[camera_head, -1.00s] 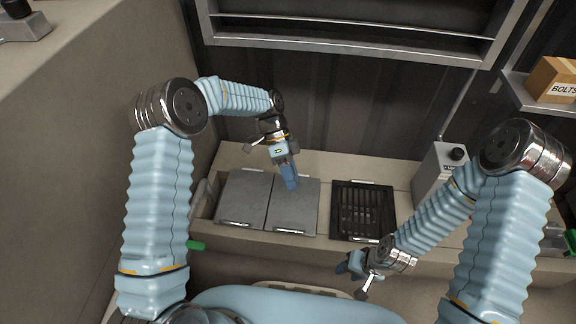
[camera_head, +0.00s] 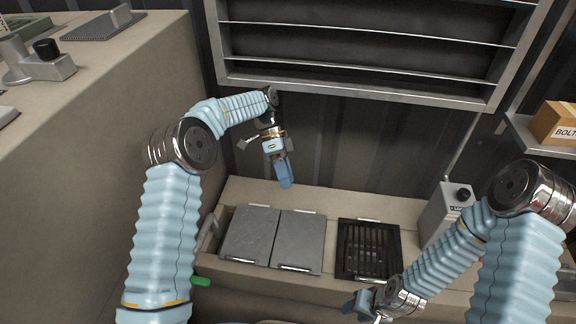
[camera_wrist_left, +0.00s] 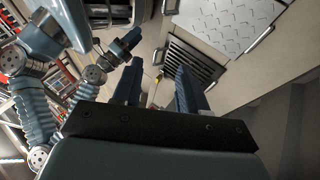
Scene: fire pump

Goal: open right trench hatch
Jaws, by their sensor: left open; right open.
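Two grey hatch plates lie side by side, flat and shut, in the low bench. The right hatch (camera_head: 299,241) has metal handle strips at its far and near edges; the left hatch (camera_head: 250,232) is beside it. My left gripper (camera_head: 285,180) is above the bench, beyond the right hatch's far edge in the picture, open, empty and apart from it. In the left wrist view its two fingers (camera_wrist_left: 160,85) are spread, with a patterned pale plate (camera_wrist_left: 228,25) at upper right. My right gripper (camera_head: 358,304) is open near the bottom edge, partly cut off.
A black grate (camera_head: 368,248) is set right of the hatches and shows in the left wrist view (camera_wrist_left: 193,62). A grey box with a black knob (camera_head: 448,212) stands right of it. A green handle (camera_head: 201,281) sticks out at the bench's front left. A metal rack (camera_head: 360,75) hangs behind.

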